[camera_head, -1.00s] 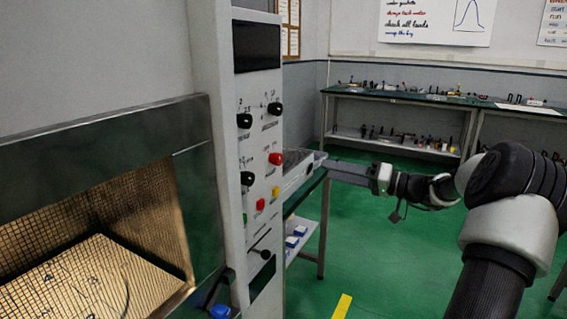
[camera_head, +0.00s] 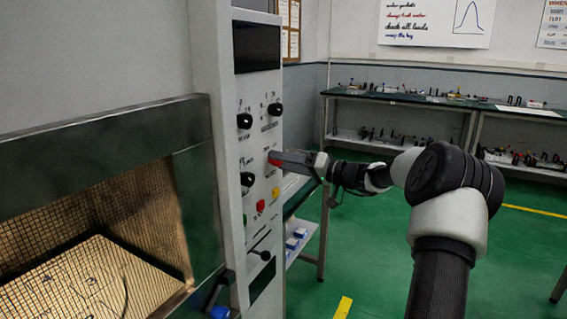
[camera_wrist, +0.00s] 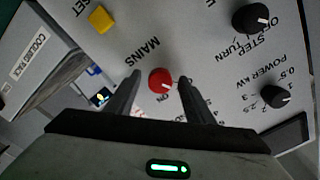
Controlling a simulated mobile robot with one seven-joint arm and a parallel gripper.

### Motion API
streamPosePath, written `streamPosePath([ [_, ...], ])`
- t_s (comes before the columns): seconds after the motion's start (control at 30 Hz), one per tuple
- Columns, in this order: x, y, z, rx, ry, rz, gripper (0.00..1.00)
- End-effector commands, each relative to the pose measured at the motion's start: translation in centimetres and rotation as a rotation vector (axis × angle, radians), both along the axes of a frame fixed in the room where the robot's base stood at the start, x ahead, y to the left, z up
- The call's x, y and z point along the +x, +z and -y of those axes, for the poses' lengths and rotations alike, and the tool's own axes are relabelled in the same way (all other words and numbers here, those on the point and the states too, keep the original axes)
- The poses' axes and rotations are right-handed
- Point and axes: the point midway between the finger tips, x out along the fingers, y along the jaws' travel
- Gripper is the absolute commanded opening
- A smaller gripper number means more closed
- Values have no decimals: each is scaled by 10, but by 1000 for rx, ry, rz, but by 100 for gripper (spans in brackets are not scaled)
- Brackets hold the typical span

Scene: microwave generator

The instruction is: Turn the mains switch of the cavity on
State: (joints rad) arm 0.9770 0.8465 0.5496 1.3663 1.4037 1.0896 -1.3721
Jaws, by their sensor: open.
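The mains switch is a red round knob (camera_wrist: 161,80) with a white mark, under the label MAINS in the wrist view. The mark points toward the right, near the lettering beside the knob. In the head view the red knob (camera_head: 274,162) is partly hidden by my gripper (camera_head: 278,157). In the wrist view my gripper (camera_wrist: 158,82) is open, with one finger on each side of the knob. I cannot tell whether either finger touches it. The control panel (camera_head: 262,135) belongs to the cavity (camera_head: 95,255) at the left.
A box labelled COOLING PACK (camera_wrist: 35,50) stands beside the panel. Green floor (camera_head: 375,240) is open at the right.

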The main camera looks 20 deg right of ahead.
Motion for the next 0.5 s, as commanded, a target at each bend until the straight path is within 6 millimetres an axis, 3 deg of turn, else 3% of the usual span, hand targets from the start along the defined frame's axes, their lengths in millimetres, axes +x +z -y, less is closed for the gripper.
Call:
streamPosePath([
  [0.2, 0, 0, 0, 0, 0, 0, 48],
  [0.43, 0, 0, 0, 0, 0, 0, 11],
  [0.5, 0, 0, 0, 0, 0, 0, 7],
])
